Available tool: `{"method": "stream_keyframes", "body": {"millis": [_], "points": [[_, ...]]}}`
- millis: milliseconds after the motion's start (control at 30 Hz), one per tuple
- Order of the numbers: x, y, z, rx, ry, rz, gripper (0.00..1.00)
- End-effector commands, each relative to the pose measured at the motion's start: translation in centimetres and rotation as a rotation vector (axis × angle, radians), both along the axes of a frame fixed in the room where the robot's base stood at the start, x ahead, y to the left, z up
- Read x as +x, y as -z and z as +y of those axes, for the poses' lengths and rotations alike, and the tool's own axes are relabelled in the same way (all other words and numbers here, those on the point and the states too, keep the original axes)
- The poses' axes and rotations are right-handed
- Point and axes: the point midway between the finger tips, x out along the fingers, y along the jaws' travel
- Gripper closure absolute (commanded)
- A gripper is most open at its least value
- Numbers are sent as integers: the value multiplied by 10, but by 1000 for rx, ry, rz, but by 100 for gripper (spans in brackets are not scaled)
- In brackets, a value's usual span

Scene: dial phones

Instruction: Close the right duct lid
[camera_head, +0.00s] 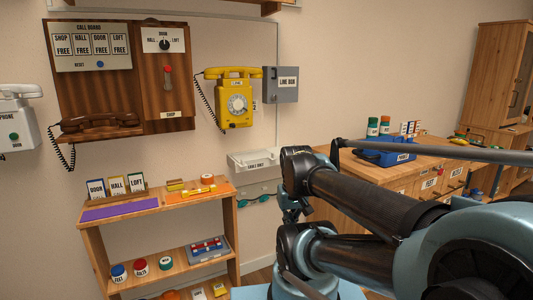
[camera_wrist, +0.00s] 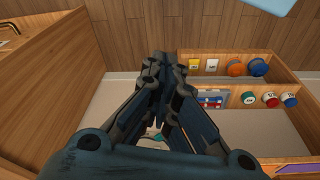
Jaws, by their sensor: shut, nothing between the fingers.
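A white wall-mounted box or trough (camera_head: 254,166) with a small dark label sits between the shelf and the wooden counter. It may be the duct; I cannot tell which part is the right lid or whether it is open. My gripper (camera_wrist: 162,72) is shut and empty in the wrist view, pointing down toward the floor. In the head view my arm reaches in from the right, and its end is near the right side of the white box. My arm hides part of the area there. Contact with the box cannot be made out.
A wooden shelf (camera_head: 158,228) with cards, jars and a tray stands left. A wooden counter (camera_head: 340,160) with a blue caddy (camera_head: 388,152) stands right. A yellow phone (camera_head: 235,98) and grey line box (camera_head: 281,84) hang above.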

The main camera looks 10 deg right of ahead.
Motion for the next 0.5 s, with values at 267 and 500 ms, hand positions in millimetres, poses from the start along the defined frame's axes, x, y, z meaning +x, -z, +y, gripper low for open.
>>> {"method": "stream_keyframes", "body": {"millis": [267,500], "points": [[59,-49,-5,-80,-17,-37,100],[133,-96,-4,-169,-40,-89,100]]}}
